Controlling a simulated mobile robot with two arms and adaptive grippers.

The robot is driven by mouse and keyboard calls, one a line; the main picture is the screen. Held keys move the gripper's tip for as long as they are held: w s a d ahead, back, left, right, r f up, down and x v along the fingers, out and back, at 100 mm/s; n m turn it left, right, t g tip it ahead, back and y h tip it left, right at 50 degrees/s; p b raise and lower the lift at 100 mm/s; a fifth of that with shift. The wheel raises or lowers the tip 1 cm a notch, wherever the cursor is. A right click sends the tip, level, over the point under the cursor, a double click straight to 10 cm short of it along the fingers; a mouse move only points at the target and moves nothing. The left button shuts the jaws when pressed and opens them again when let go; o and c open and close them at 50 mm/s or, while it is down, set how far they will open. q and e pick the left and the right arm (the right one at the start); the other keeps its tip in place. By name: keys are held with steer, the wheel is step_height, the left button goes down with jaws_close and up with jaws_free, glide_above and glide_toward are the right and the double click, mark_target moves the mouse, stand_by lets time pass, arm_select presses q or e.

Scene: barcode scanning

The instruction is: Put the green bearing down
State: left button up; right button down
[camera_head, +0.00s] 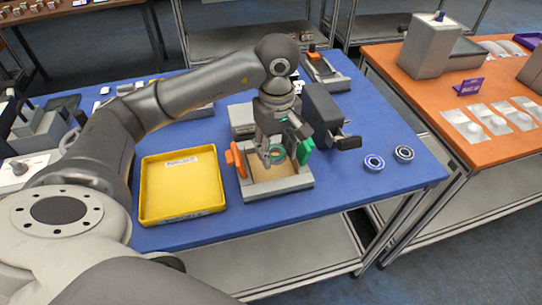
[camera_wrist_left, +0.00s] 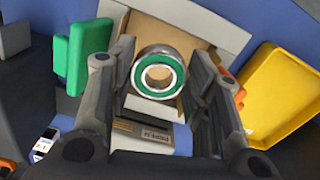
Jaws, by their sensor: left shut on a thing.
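The green bearing (camera_head: 277,155) is a metal ring with a green face. In the left wrist view it (camera_wrist_left: 158,72) sits between the fingertips of my left gripper (camera_wrist_left: 162,65). My left gripper (camera_head: 276,157) is shut on it, over the grey-framed fixture (camera_head: 300,183) with a tan inside. The fixture also shows behind the bearing in the left wrist view (camera_wrist_left: 205,22). I cannot tell whether the bearing touches the fixture's floor. My right gripper is not in view.
A yellow tray (camera_head: 182,205) lies left of the fixture. The fixture has an orange part (camera_head: 238,160) and a green part (camera_head: 304,152) at its sides. A dark device (camera_head: 322,115) stands behind. Two other bearings (camera_head: 374,163) lie to the right on the blue table (camera_head: 345,190).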

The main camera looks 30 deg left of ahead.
arm_select(q)
steer(key=shift+w+a+f, duration=0.25)
steer(key=shift+a+f, duration=0.3)
steer(key=shift+f, duration=0.2)
steer(key=f+p, duration=0.1)
steer(key=f, duration=0.1)
steer(key=a+f, duration=0.1)
steer(key=f, duration=0.1)
steer(key=shift+w+p, duration=0.15)
steer(key=shift+p, duration=0.25)
steer(key=shift+d, duration=0.1)
steer(key=shift+f, duration=0.2)
steer(key=o, duration=0.8)
steer(key=shift+r, duration=0.15)
